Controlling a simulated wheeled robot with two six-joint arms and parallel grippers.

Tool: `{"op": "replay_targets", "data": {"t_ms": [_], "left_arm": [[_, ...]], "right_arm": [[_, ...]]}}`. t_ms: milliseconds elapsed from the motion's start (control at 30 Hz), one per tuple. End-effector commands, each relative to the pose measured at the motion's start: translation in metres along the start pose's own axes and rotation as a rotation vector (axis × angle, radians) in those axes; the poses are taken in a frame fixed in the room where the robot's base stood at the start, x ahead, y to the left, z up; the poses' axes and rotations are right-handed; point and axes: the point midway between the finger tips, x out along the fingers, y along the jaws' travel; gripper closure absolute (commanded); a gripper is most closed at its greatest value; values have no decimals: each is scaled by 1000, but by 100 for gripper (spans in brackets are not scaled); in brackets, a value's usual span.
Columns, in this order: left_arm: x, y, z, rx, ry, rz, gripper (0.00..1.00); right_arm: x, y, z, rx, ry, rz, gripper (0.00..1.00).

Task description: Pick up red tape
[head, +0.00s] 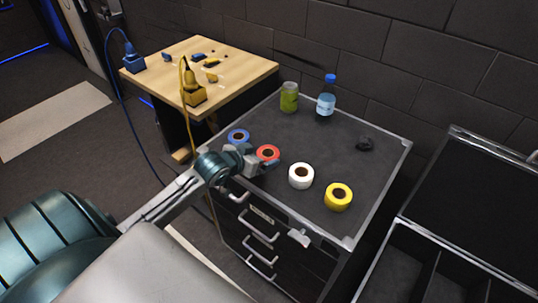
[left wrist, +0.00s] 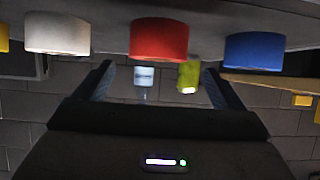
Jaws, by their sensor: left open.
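The red tape roll (head: 268,153) lies flat on the dark top of the drawer cabinet (head: 330,160), near its front left edge. It also shows in the left wrist view (left wrist: 158,40), where the picture looks upside down. My left gripper (head: 262,165) is open at the cabinet's front edge, close to the red roll and partly covering it in the head view. In the left wrist view the two fingers (left wrist: 158,72) stand apart, with the red roll centred across the gap. No tape shows between the fingers. My right gripper is not in view.
A blue roll (head: 238,136) lies left of the red one; white (head: 301,175) and yellow (head: 338,196) rolls lie to its right. A green jar (head: 289,97), a water bottle (head: 326,102) and a small black object (head: 365,144) stand farther back. An open case (head: 425,255) is at right.

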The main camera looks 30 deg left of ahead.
Motion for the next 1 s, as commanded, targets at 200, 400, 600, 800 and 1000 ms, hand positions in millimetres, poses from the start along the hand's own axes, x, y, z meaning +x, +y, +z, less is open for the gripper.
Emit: {"op": "replay_targets", "data": {"t_ms": [200,400,600,800,1000], "left_arm": [[17,0,-1,-1,0,1,10],[35,2,-2,-5,0,1,10],[62,3,0,-3,0,1,10],[69,3,2,0,1,1,10],[69,3,2,1,1,1,22]], "right_arm": [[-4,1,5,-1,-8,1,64],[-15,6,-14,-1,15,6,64],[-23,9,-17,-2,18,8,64],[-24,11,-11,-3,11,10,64],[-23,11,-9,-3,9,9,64]]}}
